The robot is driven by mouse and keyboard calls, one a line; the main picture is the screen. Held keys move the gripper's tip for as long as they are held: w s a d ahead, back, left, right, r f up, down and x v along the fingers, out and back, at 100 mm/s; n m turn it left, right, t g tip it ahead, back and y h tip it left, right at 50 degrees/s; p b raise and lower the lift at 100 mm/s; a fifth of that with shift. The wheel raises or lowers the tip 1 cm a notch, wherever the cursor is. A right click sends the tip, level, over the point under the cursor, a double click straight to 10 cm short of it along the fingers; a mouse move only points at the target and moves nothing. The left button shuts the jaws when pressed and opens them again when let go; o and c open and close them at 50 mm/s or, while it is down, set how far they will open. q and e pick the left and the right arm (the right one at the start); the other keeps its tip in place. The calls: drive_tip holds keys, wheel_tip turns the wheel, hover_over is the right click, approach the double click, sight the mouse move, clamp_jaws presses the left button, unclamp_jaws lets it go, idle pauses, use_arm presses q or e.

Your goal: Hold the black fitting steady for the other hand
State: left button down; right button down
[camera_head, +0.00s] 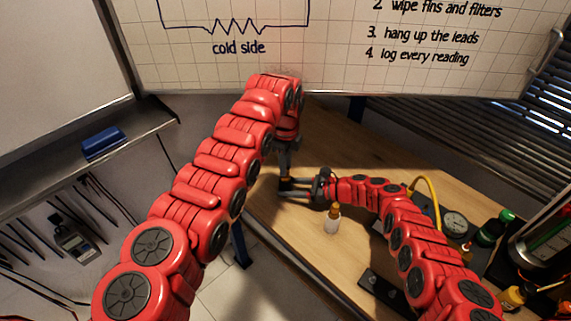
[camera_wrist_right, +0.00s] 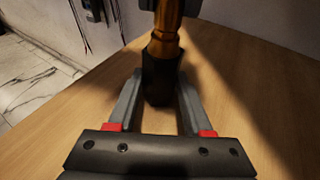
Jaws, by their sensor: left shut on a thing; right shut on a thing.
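The black fitting (camera_wrist_right: 160,78) stands upright between the fingers of my right gripper (camera_wrist_right: 157,92), which is shut on it. A brass-coloured piece (camera_wrist_right: 168,28) rises from its top in the right wrist view. My left gripper (camera_head: 285,168) comes down from above. Its fingertips show at the top edge of the right wrist view (camera_wrist_right: 172,6), on either side of the brass piece, and it is shut on that piece. In the head view my right gripper (camera_head: 295,190) reaches in from the right, just below the left one. The fitting is small and dark there, and whether its base touches the table is unclear.
A whiteboard (camera_head: 340,60) stands behind.

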use_arm(q)
drive_tip(key=shift+s+d, duration=0.1)
drive_tip(key=shift+s, duration=0.05)
drive_tip(key=shift+f+m, duration=0.1)
drive_tip(key=shift+m, duration=1.1)
use_arm(e)
drive_tip(key=shift+w, duration=0.1)
use_arm(q)
drive_tip(key=c, duration=0.9)
unclamp_jaws()
drive_tip(key=shift+o, duration=0.4)
drive_tip(key=o, duration=0.5)
